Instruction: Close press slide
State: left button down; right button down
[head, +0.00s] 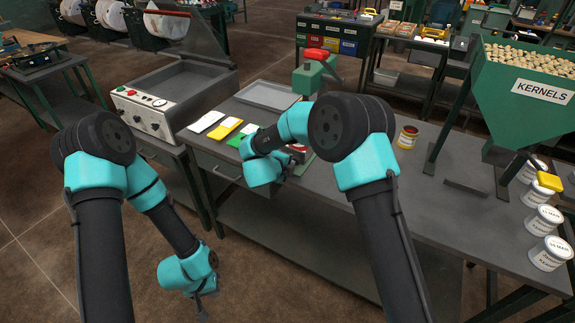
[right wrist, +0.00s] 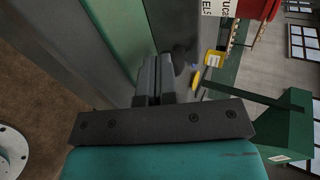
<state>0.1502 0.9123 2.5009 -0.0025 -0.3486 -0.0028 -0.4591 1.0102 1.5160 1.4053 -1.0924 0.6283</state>
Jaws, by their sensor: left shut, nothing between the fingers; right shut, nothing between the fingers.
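The green press (head: 313,80) with a red top stands on the grey workbench (head: 350,190). My right arm covers its lower part in the head view, so I cannot tell how far the slide is out. A small red and white part (head: 297,149) shows low behind my right wrist. My right gripper (right wrist: 157,65) is shut and empty, its fingers close to a green surface (right wrist: 108,35) in the right wrist view; contact is unclear. My left gripper (head: 203,308) is shut and empty, hanging low over the floor in front of the bench.
A grey open-lidded machine (head: 175,98) stands left of the bench. White, yellow and green cards (head: 227,127) and a grey tray (head: 267,95) lie by the press.

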aim_at(297, 155)
jog(key=w+d, duration=0.2)
jog(key=w, duration=0.1)
jog(key=shift+w, duration=0.3)
jog(key=shift+w+d+r, duration=0.1)
jog(key=shift+w+d, duration=0.1)
jog(key=shift+w, duration=0.05)
jog(key=s+a, duration=0.2)
jog(key=s, duration=0.1)
jog(key=shift+s+a, duration=0.2)
jog(key=shift+s, duration=0.1)
jog(key=v, duration=1)
jog(key=shift+s, duration=0.2)
jog(key=shift+w+a, duration=0.1)
jog(key=shift+a, duration=0.05)
